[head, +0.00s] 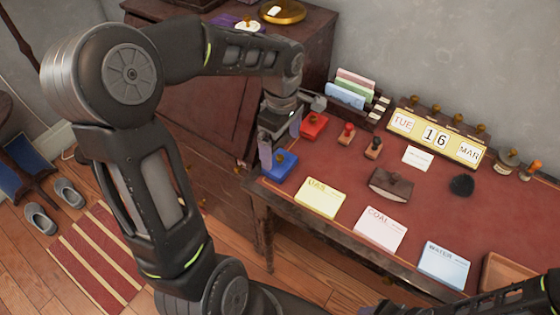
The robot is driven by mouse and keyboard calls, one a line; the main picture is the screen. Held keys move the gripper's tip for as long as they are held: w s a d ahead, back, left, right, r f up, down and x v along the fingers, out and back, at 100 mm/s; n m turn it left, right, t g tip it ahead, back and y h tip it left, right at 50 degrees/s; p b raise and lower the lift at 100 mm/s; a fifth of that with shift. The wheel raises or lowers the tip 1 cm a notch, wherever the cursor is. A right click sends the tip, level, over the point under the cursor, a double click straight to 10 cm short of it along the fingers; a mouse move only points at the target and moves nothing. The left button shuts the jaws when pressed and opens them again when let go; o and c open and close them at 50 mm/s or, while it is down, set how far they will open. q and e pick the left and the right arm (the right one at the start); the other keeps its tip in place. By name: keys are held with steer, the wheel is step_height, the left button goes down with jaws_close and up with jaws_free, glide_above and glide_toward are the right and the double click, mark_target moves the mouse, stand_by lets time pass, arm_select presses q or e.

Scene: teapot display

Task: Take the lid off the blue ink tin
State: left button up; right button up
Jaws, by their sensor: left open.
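The blue ink tin (277,170) sits at the left front corner of the red-topped desk. It has a small brass-coloured knob on top, and its lid looks closed. My left gripper (280,139) reaches down from the upper left with its fingers spread apart, one at the left of the blue tin and one behind it. Nothing is between the fingers that I can see gripped. A red ink tin (316,127) stands just behind, close to the far finger. My right arm shows only in part along the bottom right edge, and its fingers cannot be made out.
Two stamps (346,135) stand right of the red tin. A brown blotter (391,185), several bill cards (320,198), a letter rack (352,95) and a date calendar (436,137) occupy the desk (335,166). A wooden tray (508,270) lies at the right front.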

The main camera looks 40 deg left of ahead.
mark_target(280, 157)
arm_select(q)
steer(key=shift+f, duration=0.1)
step_height(280, 157, down, 5)
steer(key=shift+s+a, duration=0.1)
stand_by(0.3)
steer(key=shift+c, duration=0.4)
steer(key=c, duration=1.3)
step_height(280, 157, up, 10)
steer(key=shift+r, duration=0.1)
stand_by(0.6)
